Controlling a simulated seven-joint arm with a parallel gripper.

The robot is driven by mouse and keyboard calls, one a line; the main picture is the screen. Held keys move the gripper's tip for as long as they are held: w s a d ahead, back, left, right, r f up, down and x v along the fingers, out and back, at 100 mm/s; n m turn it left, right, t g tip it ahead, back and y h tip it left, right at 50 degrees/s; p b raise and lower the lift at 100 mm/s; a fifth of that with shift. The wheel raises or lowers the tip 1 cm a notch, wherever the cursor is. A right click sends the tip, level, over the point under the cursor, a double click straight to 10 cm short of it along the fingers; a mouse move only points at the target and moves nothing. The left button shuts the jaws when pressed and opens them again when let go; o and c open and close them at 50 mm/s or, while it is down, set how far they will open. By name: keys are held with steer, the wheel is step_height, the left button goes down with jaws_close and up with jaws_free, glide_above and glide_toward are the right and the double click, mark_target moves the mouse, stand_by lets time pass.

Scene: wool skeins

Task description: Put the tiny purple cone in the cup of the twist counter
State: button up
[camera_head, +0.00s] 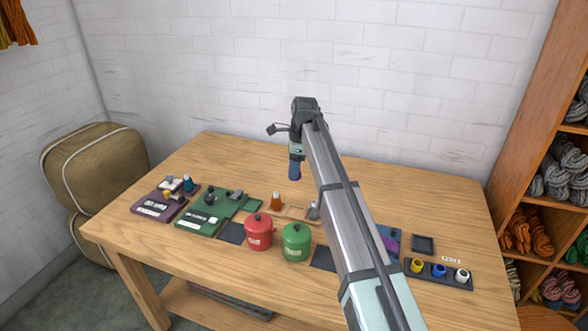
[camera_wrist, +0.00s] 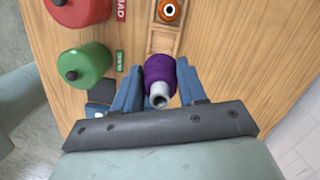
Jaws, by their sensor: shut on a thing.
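My gripper (camera_wrist: 155,92) is shut on a purple cone (camera_wrist: 161,70). In the wrist view the cone sits between the two blue fingers, its pale hollow end toward the camera. In the head view my gripper (camera_head: 295,168) hangs above the table's middle, apart from the things below. Purple (camera_head: 391,238) and green (camera_head: 194,222) devices stand on the table, the purple one partly behind my arm. I cannot tell which device is the twist counter, and no cup of it is clear.
A wooden tray (camera_head: 297,213) holds an orange cone (camera_head: 276,201) and a grey one. Red (camera_head: 259,232) and green (camera_head: 296,243) lidded pots stand in front. A dark rack (camera_head: 451,281) with yellow, blue and white cones is at right. The back of the table is clear.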

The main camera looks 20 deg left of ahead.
steer(key=s+a+f, duration=0.1)
steer(key=a+f, duration=0.2)
steer(key=a, duration=0.5)
steer(key=s+a+f, duration=0.1)
steer(key=a+f, duration=0.1)
steer(key=a, duration=0.7)
steer(key=shift+n, duration=0.3)
steer(key=shift+w+d+f, duration=0.15)
steer(key=shift+f, duration=1.55)
steer(key=shift+w+d+f, duration=0.1)
steer(key=shift+f, duration=1.55)
steer(key=shift+f, duration=1.65)
steer(key=o, duration=1.1)
steer(key=shift+o, duration=0.4)
steer(key=o, duration=0.3)
